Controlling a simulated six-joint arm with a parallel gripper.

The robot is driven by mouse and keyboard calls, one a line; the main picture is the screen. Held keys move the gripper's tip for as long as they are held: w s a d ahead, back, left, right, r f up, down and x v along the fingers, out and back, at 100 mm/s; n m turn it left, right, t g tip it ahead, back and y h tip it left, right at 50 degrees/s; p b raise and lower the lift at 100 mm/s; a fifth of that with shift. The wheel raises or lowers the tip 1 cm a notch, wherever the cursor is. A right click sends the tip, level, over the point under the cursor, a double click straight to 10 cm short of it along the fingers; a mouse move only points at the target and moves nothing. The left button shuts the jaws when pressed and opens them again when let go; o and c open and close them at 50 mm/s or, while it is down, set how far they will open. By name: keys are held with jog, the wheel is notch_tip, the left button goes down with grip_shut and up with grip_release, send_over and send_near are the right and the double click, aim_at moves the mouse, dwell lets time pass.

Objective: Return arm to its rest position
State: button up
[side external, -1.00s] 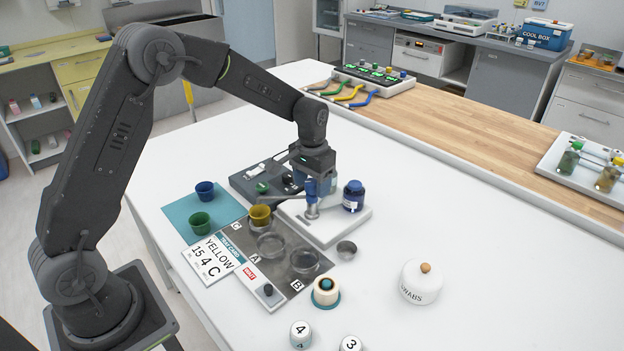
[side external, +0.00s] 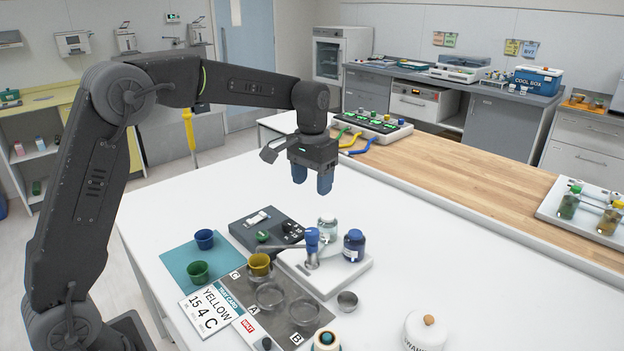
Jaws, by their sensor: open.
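My gripper (side external: 312,181) is open and empty. Its two blue fingers point down, well above the white table (side external: 440,235). It hangs above and behind the white dispenser base (side external: 335,278), clear of everything below. On that base stand a clear jar with a pale lid (side external: 327,228), a dark blue jar (side external: 354,246) and a post with a blue top (side external: 311,240). My arm arches from the left of the picture over the table.
A dark device (side external: 266,230) sits left of the base. A blue cup (side external: 204,239), a green cup (side external: 197,272) and a yellow cup (side external: 259,264) stand nearby, with a YELLOW card (side external: 210,311) in front. A white swabs jar (side external: 425,332) is at front right.

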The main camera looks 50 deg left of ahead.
jog(key=s+d+r+t, duration=0.1)
jog(key=s+d+t, duration=0.1)
jog(key=s, duration=1.2)
jog(key=s+d+r+m+t, duration=0.1)
jog(key=s+d+r+t, duration=0.1)
jog(key=s, duration=1.1)
jog(key=shift+s+d+t, duration=0.35)
jog(key=shift+d+t, duration=0.1)
jog(key=shift+t, duration=0.35)
